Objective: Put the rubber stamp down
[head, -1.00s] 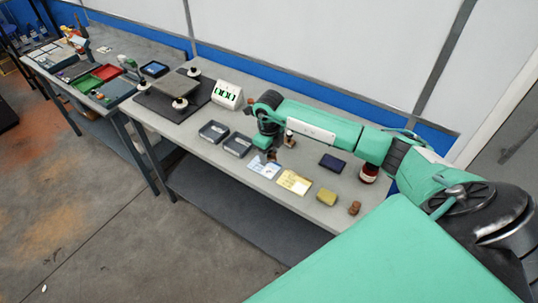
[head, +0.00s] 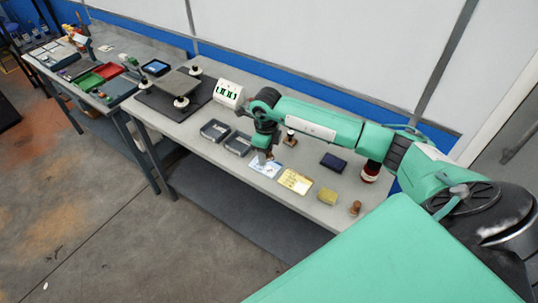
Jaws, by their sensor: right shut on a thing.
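My right arm reaches in from the right over the bench. Its gripper (head: 265,152) points down just above the blue-and-white card (head: 264,170) and is shut on the small rubber stamp (head: 262,158). The stamp is mostly hidden by the jaws, and I cannot tell whether it touches the card. A brown stamp-like piece with a dark knob (head: 290,139) stands on the bench to the right of the gripper. My left gripper is not in view.
Two grey open trays (head: 214,131) lie left of the gripper. A yellow card (head: 295,181), a yellow block (head: 327,196), a brown knob (head: 354,208) and a dark blue pad (head: 333,162) lie to the right. A white display box (head: 228,94) stands behind.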

